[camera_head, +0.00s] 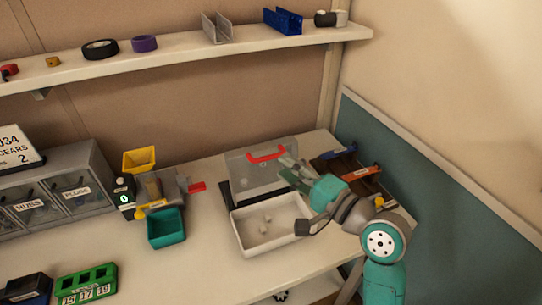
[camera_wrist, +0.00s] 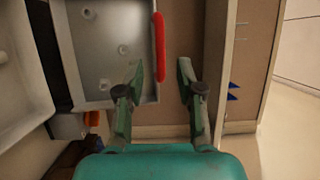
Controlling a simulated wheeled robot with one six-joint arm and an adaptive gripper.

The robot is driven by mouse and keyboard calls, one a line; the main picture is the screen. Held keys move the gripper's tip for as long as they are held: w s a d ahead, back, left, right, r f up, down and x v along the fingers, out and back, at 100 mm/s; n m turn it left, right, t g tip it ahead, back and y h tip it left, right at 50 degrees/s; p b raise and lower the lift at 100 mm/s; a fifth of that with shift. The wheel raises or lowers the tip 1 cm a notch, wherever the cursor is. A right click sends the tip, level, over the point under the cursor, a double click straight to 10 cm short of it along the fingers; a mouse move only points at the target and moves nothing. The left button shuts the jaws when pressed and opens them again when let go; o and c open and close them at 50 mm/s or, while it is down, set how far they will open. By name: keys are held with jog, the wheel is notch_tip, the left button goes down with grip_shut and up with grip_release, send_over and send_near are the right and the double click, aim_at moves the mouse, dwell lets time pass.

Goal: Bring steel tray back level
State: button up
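A grey, metal-looking tray (camera_head: 250,178) with a red handle (camera_head: 267,153) stands tilted up behind a pale open bin on the bench. I take it for the steel tray. In the wrist view its grey face (camera_wrist: 100,40) shows several round spots, and the red handle (camera_wrist: 159,45) runs along its right edge. My gripper (camera_head: 291,170) is at the tray's right side. In the wrist view my gripper (camera_wrist: 161,75) is open and empty. The left finger overlaps the tray's edge in the picture; the right finger is clear of it. I cannot tell whether they touch.
The pale bin (camera_head: 240,215) holds a few small white pieces. A dark organiser (camera_head: 335,163) with coloured tabs lies right of my gripper, partly hidden by my arm. A teal bin (camera_head: 167,228) and yellow bin (camera_head: 139,160) stand left. A shelf (camera_head: 180,58) runs above.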

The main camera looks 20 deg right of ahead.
aim_at(271, 157)
jog(key=x, duration=0.5)
jog(key=shift+w+a, duration=0.1)
jog(key=shift+w, duration=0.3)
grip_shut()
